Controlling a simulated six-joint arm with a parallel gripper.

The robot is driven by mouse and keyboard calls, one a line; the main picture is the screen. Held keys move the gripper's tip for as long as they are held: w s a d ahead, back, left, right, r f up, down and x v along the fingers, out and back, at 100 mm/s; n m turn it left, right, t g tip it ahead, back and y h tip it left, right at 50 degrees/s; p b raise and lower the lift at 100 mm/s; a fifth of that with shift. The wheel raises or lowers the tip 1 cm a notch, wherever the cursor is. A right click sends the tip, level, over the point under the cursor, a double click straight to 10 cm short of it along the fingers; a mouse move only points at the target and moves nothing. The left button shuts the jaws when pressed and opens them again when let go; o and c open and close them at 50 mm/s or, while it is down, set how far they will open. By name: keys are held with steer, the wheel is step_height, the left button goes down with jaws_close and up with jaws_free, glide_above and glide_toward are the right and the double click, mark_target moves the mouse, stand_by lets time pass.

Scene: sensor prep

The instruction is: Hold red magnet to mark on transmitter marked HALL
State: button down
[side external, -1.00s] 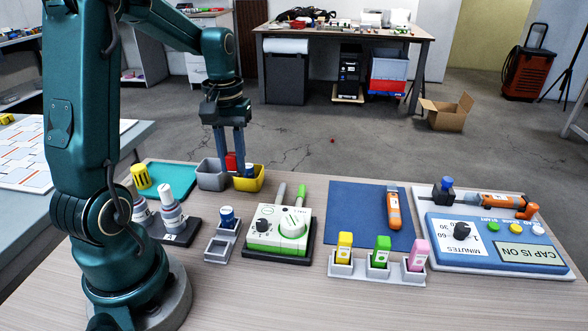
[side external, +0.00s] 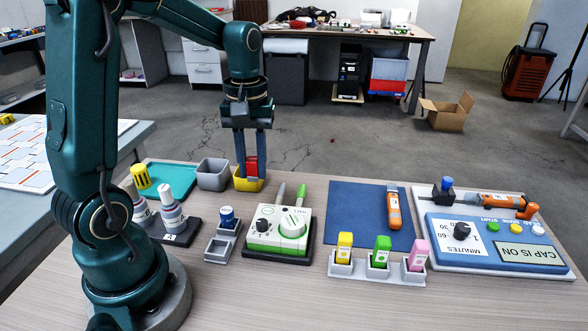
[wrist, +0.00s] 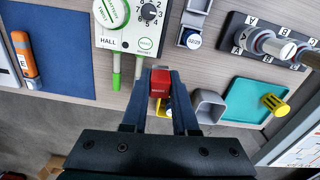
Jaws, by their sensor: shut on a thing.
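The red magnet (side external: 252,168) is held between the fingers of my gripper (side external: 252,174), over the yellow bin in the side view. In the wrist view the magnet (wrist: 160,82) sits between the fingertips (wrist: 160,78), apart from the transmitter. The green and white transmitter (side external: 264,232) stands on a dark base mid-table.
The yellow bin (side external: 242,186) and grey bin (side external: 212,175) stand behind the transmitter. A grey tray (side external: 217,250) with a blue-capped item is left of it. A blue mat (side external: 350,212) with an orange tool lies right. Several coloured bottles stand in a front rack (side external: 362,270).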

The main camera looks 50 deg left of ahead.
mark_target(268, 210)
steer(key=d, duration=0.2)
steer(key=d+m, duration=0.1)
steer(key=shift+w+d, duration=0.15)
steer(key=shift+w, duration=0.15)
steer(key=shift+f, duration=1.9)
steer(key=shift+f, duration=0.9)
steer(key=shift+r, duration=0.1)
stand_by(2.5)
step_height(268, 210, up, 7)
stand_by(0.8)
steer(key=shift+w, duration=0.1)
stand_by(0.4)
